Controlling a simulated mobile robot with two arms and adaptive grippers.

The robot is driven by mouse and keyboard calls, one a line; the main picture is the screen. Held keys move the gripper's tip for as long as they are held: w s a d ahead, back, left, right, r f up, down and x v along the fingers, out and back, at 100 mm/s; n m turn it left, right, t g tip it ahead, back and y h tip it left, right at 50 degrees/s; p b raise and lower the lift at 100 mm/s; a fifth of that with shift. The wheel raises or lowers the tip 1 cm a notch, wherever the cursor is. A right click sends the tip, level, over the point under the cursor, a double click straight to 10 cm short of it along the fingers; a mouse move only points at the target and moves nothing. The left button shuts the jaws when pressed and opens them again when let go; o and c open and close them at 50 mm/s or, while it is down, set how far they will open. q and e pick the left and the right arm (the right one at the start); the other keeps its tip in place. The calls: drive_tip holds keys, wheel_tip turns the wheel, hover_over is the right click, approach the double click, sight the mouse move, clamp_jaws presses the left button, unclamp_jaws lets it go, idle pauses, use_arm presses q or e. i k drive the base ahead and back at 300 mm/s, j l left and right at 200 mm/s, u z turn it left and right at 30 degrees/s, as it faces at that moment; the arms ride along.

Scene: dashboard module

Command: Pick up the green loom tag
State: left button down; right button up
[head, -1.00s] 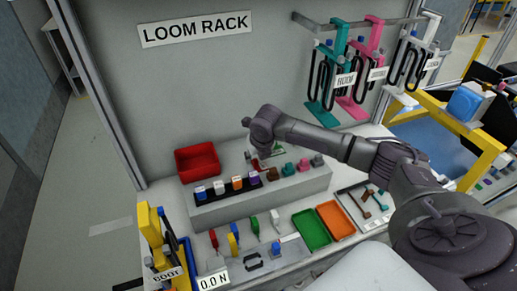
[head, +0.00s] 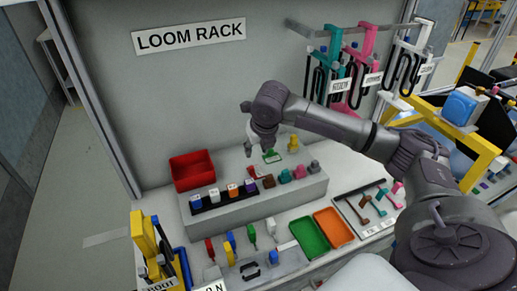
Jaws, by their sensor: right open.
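A small green tag-like piece (head: 252,233) stands in the row of coloured pieces on the lower front ledge, between a blue one (head: 231,240) and a white one (head: 271,227). Another green item (head: 271,156) lies on the raised back ledge just below my right gripper; it is too small to tell what it is. My right gripper (head: 259,147) is open, pointing down over the back ledge, well behind the front row. I see nothing between its fingers. My left gripper is out of view.
A red bin (head: 193,170) stands left of my right gripper. Green (head: 309,237) and orange (head: 333,228) trays lie at the front right. Several coloured blocks line the raised ledge. Teal and pink hangers (head: 359,62) hang behind my arm.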

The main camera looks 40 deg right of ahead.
sight(271, 157)
drive_tip(key=z, duration=1.25)
